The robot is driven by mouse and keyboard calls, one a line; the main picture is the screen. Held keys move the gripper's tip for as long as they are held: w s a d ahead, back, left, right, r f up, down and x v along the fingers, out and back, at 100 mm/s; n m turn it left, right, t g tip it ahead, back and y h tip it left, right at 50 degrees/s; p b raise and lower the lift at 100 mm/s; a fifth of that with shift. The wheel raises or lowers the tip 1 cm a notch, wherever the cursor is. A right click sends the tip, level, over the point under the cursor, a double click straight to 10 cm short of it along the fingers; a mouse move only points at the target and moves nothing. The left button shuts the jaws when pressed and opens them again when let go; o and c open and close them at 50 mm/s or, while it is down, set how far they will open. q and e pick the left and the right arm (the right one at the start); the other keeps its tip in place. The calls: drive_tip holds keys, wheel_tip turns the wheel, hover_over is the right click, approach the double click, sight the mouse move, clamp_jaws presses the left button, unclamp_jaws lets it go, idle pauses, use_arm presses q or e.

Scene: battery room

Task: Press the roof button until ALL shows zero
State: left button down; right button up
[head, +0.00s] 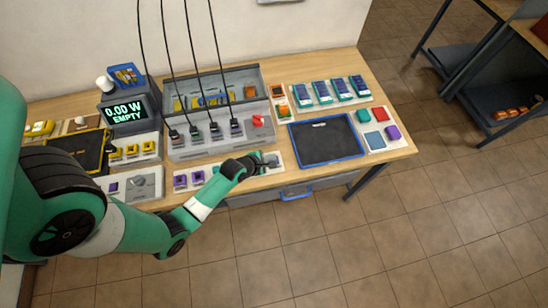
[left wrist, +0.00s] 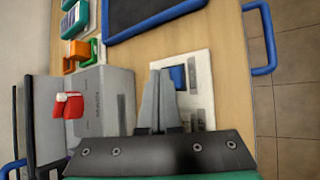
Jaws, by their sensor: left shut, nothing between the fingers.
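A black display (head: 125,111) at the left of the bench reads "0.00 W EMPTY" in the head view. I see no readout marked ALL and cannot tell which control is the roof button. My left gripper (head: 272,161) is shut and empty, low over the bench's front edge, to the right of the purple pieces. In the left wrist view its fingertips (left wrist: 161,72) lie over a white panel (left wrist: 196,62) with a blue square (left wrist: 179,77) beside them. I cannot tell whether they touch it. My right gripper is not in view.
A grey console (head: 190,151) with several hanging black cables stands behind the gripper. It bears a red switch (head: 258,120), which also shows in the left wrist view (left wrist: 68,105). A blue-rimmed dark tray (head: 325,140) lies to the right. Purple pieces (head: 181,180) are on the left.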

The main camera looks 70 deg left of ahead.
use_arm(q)
drive_tip(key=shift+f, duration=0.4)
idle(0.6)
drive_tip(key=shift+r+p, duration=0.7)
drive_tip(key=shift+r, duration=0.1)
wheel_tip(320, 180, up, 5)
drive_tip(key=p, duration=0.5)
idle(0.9)
